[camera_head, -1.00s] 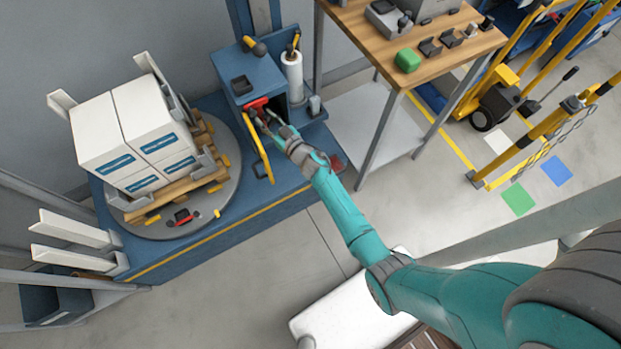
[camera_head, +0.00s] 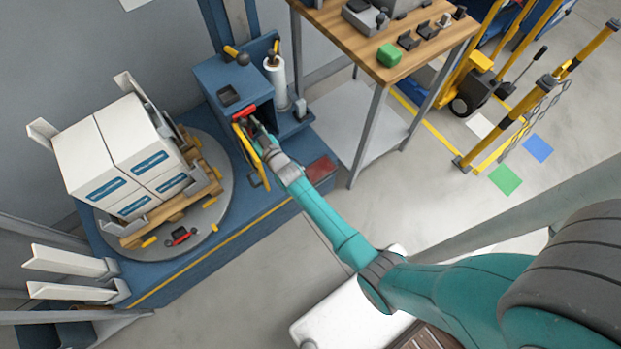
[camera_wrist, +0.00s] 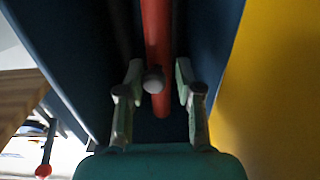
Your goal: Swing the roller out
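A blue cabinet (camera_head: 228,78) stands on the blue machine base, its front open and dark inside. A red bar (camera_head: 243,112) sits at the top of the opening. In the wrist view a red rod (camera_wrist: 157,40) with a grey knob runs down between my fingers. A yellow panel (camera_head: 251,150) stands at the left side of the opening and fills the right of the wrist view (camera_wrist: 275,80). My gripper (camera_head: 254,130) is at the opening, beside the yellow panel. In the wrist view my gripper (camera_wrist: 157,95) is open, with gaps between both fingers and the rod.
A round turntable (camera_head: 215,212) at left carries a pallet of white boxes (camera_head: 120,155). A white film roll (camera_head: 276,82) stands right of the cabinet. A wooden-topped bench (camera_head: 350,45) is close on the right. The floor in front of the base (camera_head: 250,285) is clear.

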